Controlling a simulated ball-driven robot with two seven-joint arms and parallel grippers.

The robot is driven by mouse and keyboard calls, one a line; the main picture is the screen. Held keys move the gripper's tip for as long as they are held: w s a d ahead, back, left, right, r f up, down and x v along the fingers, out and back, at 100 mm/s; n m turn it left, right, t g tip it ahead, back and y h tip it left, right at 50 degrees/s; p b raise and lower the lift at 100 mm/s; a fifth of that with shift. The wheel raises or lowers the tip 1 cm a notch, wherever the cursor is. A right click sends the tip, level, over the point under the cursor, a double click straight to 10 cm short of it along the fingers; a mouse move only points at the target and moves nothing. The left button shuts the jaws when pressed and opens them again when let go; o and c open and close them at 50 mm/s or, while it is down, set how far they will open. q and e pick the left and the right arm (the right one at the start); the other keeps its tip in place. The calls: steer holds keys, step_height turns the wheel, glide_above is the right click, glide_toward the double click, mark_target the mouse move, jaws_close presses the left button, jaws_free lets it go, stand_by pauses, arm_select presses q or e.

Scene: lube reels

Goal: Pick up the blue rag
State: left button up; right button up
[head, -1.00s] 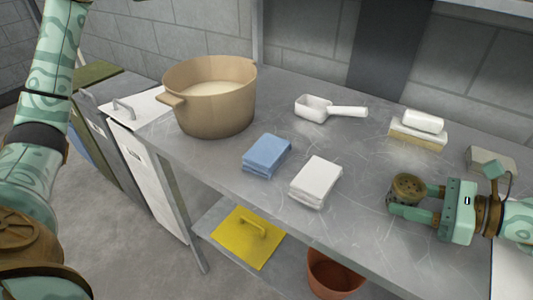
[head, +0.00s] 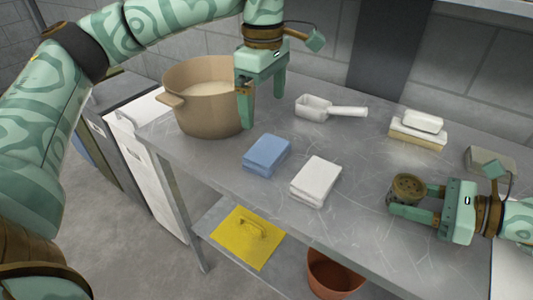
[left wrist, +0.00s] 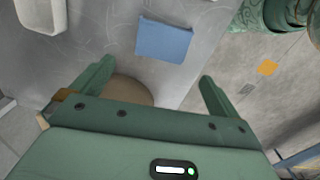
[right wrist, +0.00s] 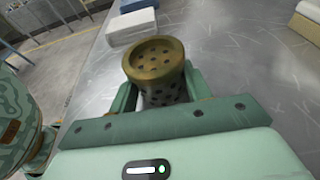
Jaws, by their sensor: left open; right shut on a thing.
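The blue rag (head: 267,153) lies folded on the grey metal table, left of a folded white rag (head: 316,180). It also shows in the left wrist view (left wrist: 163,40), beyond my fingertips. My left gripper (head: 263,108) is open and empty, pointing down above the table beside the pot, behind and above the blue rag. My right gripper (head: 412,202) is shut on a brown perforated cup (right wrist: 155,68) at the table's right front. Both rags also show in the right wrist view, past the cup.
A large tan pot (head: 205,108) stands close left of my left gripper. A white scoop (head: 325,108), a sponge-like block with a white piece on it (head: 418,133) and a grey block (head: 489,160) lie further right.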

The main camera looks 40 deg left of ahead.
arm_select(q)
glide_above(266, 149)
steer(key=f, duration=0.6)
steer(key=shift+w+a+f, duration=0.1)
steer(key=shift+a+f, duration=0.2)
steer(key=f, duration=0.5)
steer(key=shift+d, duration=0.3)
steer(key=c, duration=0.7)
